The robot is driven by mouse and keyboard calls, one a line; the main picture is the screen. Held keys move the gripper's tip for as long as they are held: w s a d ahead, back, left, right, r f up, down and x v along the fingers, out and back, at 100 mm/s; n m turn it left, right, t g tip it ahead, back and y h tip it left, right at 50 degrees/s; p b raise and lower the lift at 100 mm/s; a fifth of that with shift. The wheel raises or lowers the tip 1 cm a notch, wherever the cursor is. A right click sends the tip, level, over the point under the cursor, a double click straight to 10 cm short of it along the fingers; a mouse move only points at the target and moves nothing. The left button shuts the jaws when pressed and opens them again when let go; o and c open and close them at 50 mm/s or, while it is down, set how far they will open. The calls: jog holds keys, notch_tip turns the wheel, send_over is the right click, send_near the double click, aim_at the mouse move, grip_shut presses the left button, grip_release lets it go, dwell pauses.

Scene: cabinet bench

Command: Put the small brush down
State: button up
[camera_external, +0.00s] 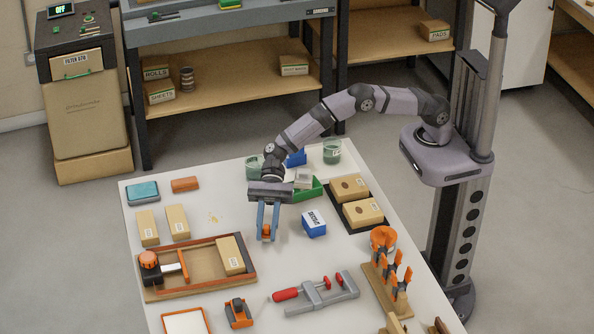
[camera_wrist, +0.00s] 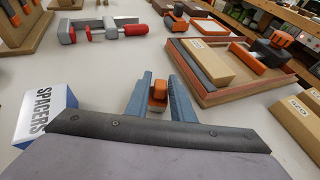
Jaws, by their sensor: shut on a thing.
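The small brush (camera_external: 266,231) shows as a small orange block between the two blue fingers of my gripper (camera_external: 268,229). My gripper is shut on it, with the fingers pointing down over the white table (camera_external: 240,222). In the wrist view the brush (camera_wrist: 158,91) has an orange top and a paler lower edge between the fingertips (camera_wrist: 158,98). Its underside is hidden, and I cannot tell whether it touches the table.
A blue-and-white SPACERS box (camera_external: 314,224) stands right of my gripper. A wooden clamping frame (camera_external: 198,268) lies to the front left, and a red-handled clamp (camera_external: 315,292) to the front right. A green bin (camera_external: 309,190) is behind. Bare table lies left of my gripper.

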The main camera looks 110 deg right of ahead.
jog(key=shift+f, duration=0.1)
jog(key=shift+f, duration=0.15)
jog(key=o, duration=1)
jog(key=shift+r, duration=0.3)
jog(key=b+v, duration=0.1)
jog(key=v, duration=1.1)
